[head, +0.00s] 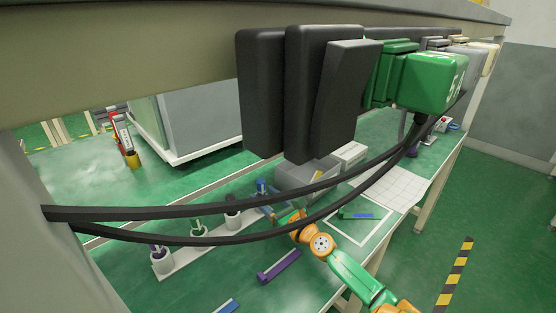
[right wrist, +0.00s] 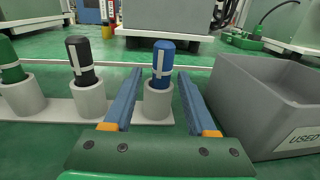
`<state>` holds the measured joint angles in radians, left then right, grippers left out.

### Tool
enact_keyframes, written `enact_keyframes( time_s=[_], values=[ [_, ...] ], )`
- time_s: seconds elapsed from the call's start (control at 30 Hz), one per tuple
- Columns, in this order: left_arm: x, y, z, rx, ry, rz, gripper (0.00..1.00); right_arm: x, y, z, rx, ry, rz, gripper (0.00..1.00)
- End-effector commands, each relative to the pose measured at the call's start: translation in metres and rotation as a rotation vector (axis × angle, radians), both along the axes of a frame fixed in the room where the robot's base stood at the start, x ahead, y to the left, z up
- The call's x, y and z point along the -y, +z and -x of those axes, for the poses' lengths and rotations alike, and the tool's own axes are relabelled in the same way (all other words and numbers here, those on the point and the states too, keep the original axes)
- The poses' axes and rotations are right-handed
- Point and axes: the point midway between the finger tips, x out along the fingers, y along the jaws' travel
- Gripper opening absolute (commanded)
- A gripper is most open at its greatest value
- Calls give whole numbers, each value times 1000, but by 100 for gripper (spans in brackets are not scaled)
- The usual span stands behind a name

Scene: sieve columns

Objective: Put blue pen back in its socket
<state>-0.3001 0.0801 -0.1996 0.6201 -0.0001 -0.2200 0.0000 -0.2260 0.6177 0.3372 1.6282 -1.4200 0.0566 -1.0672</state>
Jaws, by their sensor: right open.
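The blue pen (right wrist: 163,58) stands upright in the white cylindrical socket (right wrist: 158,103) at the right end of the rack in the right wrist view. The pen also shows in the head view (head: 261,186). My right gripper (right wrist: 159,73) is open, with one blue finger on each side of the pen and a gap to both. The pen's lower end is hidden inside the socket. A black pen (right wrist: 80,58) and a green pen (right wrist: 10,60) stand in the neighbouring sockets to the left. My left gripper is in neither view.
A grey bin (right wrist: 262,92) marked USED stands close to the right of my right gripper. Above the bench, black and green boxes (head: 432,82) and drooping black cables (head: 240,213) cross the head view. A purple holder (head: 278,267) lies on the green bench top.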

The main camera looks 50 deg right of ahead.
Motion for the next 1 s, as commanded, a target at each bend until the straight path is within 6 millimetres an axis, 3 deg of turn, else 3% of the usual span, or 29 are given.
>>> enact_keyframes(
  time_s=[0.2,0.4,0.87,1.0],
  values=[
    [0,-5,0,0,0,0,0,-8,-3,40,-3,0,-2,57],
    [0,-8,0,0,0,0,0,-12,-1,61,0,0,0,57],
    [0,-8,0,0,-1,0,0,-12,1,63,0,0,1,57],
    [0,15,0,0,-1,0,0,-12,24,63,0,0,1,57]
  ],
)
